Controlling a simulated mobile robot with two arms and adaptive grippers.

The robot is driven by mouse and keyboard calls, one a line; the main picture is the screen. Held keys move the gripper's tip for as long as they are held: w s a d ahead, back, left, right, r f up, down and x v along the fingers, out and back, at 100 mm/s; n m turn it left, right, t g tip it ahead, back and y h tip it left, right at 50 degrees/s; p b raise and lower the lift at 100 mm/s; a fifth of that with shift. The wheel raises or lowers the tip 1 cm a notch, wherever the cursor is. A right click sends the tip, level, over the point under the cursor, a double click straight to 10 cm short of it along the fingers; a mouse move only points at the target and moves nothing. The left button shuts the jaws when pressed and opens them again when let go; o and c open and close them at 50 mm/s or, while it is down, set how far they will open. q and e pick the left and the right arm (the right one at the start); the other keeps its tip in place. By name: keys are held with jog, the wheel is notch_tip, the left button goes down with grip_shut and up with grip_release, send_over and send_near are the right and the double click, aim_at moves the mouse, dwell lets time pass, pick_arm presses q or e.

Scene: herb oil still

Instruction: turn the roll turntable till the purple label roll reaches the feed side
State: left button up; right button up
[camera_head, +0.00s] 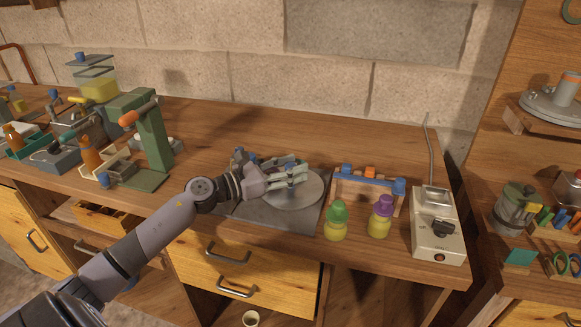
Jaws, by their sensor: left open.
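The roll turntable is a pale grey round disc (310,189) on a dark grey base plate (312,223) near the middle of the bench. My left gripper (301,172) is open just over the disc, its fingers pointing right. Whether it touches the disc or anything on it I cannot tell. The gripper and wrist cover the left and back part of the disc. Small blue parts (239,153) show just behind the wrist. I cannot make out the purple label roll; it may be hidden behind the gripper. My right gripper is out of view.
A green-capped bottle (337,221) and a purple-capped bottle (380,217) stand right of the plate. Behind them is a wooden rack (367,188) with blue and orange tops. A cream box (437,236) is farther right. A green press (150,140) stands left.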

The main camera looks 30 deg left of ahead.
pick_arm(q)
jog(key=shift+s, duration=0.1)
jog(key=v, duration=1.2)
